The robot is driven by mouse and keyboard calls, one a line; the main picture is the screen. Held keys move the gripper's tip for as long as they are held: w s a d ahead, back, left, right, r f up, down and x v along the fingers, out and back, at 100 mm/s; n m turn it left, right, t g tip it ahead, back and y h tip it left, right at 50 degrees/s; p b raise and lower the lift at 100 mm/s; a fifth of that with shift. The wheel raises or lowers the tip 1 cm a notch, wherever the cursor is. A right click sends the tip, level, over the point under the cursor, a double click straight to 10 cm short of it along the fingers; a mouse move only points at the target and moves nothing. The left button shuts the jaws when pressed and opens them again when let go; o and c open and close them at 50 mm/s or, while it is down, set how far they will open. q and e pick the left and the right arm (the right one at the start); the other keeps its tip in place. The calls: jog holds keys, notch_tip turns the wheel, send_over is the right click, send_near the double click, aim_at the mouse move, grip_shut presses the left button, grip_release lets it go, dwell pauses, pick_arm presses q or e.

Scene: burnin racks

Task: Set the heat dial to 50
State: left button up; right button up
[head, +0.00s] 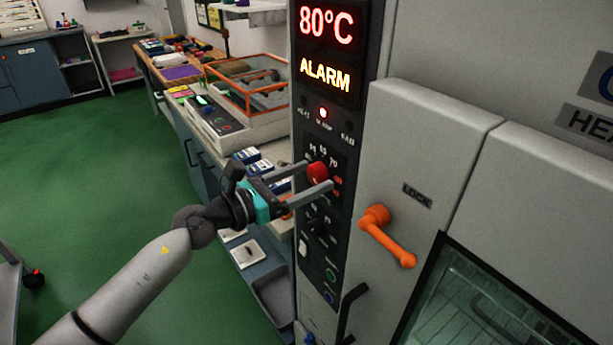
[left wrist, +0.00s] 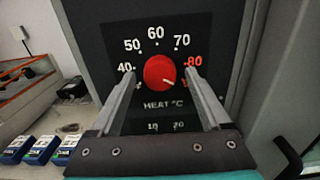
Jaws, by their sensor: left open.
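The heat dial is a round red knob (head: 317,172) on the black control panel of the oven. In the left wrist view the knob (left wrist: 160,72) has white numbers 40, 50, 60, 70 and a red 80 around it, with "HEAT °C" below. Its small pale mark points to the lower right, below the 80. My left gripper (head: 316,176) is open, with its fingers reaching to either side of the knob; whether they touch it I cannot tell. In the wrist view the right finger partly hides a red number below the 80. My right gripper is not in view.
The display (head: 326,28) above reads 80°C and ALARM. An orange lock handle (head: 388,236) sticks out from the door to the right. More controls are below the dial. A cluttered bench (head: 190,70) stands at the left.

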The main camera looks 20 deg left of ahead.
pick_arm(q)
grip_shut()
dwell(0.7)
